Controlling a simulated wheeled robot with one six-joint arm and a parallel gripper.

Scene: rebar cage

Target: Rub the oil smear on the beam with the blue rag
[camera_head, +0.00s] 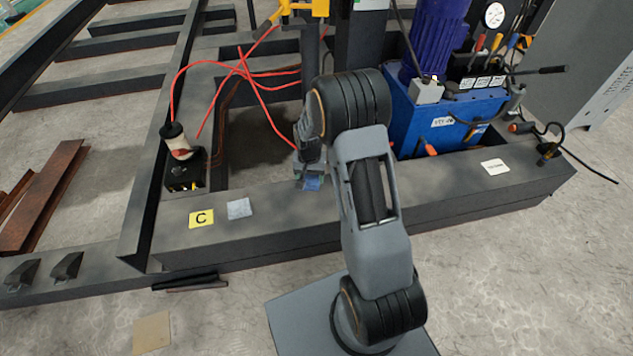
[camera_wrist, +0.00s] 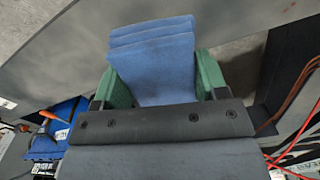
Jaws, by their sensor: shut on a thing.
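The blue rag (camera_wrist: 152,60) is folded in layers and held between the green finger pads of my gripper (camera_wrist: 160,82) in the wrist view. In the head view, a small part of the blue rag (camera_head: 312,184) shows below my gripper (camera_head: 309,170), at the top of the dark grey beam (camera_head: 275,205). I cannot tell whether the rag touches the beam. I see no clear oil smear in either view; the rag, gripper or arm may hide it.
A yellow card marked C (camera_head: 201,219) and a pale grey square (camera_head: 239,208) lie on the beam at left. A black box with red hoses (camera_head: 184,170) stands behind them. A blue hydraulic unit (camera_head: 440,120) stands behind right. A white label (camera_head: 494,167) lies at right.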

